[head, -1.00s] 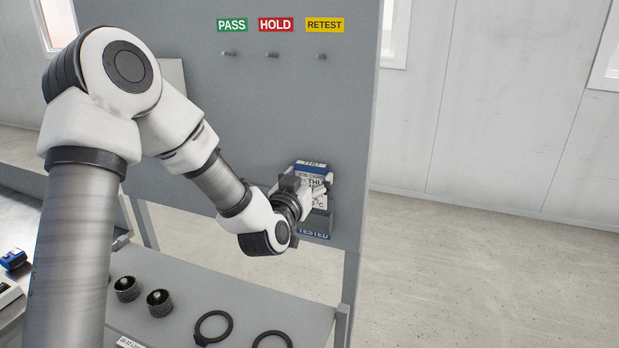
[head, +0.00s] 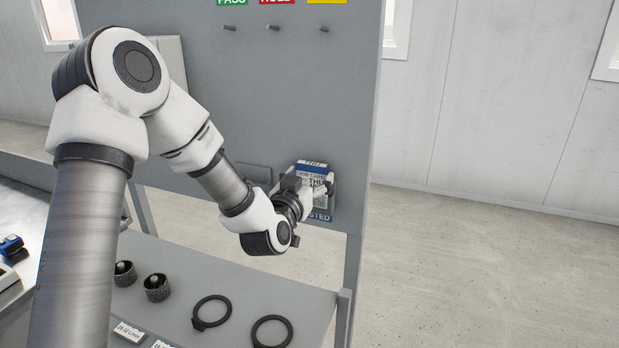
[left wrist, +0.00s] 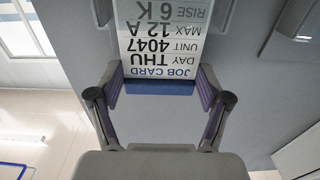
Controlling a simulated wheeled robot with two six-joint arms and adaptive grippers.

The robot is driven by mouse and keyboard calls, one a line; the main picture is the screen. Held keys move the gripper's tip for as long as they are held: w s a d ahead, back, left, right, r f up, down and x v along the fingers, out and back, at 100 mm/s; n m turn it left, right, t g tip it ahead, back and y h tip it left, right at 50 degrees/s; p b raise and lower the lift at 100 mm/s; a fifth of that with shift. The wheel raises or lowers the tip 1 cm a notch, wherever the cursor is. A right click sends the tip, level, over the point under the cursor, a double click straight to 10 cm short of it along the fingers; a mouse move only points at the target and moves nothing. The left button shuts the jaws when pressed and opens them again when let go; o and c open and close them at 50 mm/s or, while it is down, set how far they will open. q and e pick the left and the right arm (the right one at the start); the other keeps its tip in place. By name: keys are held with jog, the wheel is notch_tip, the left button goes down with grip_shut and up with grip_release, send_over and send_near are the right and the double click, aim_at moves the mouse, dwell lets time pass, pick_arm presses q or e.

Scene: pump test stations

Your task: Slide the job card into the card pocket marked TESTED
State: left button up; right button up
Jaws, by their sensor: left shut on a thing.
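The job card (head: 311,170) is white with a blue top band and stands upright in front of the grey panel. In the left wrist view the card (left wrist: 163,40) appears upside down, reading JOB CARD, THU, 4047. My left gripper (head: 318,189) is shut on the card near its blue band. My right gripper is not in view.
Several pegs (head: 324,29) stick out of the grey panel (head: 275,90) under coloured labels. Another grey holder (head: 257,174) is left of my gripper. A shelf below carries black rings (head: 212,312) and knurled parts (head: 157,287). Open floor lies right of the panel.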

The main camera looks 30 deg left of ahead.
pick_arm(q)
jog(key=o, duration=1)
jog(key=v, duration=0.7)
jog(key=shift+s, duration=0.2)
jog(key=shift+f, duration=0.1)
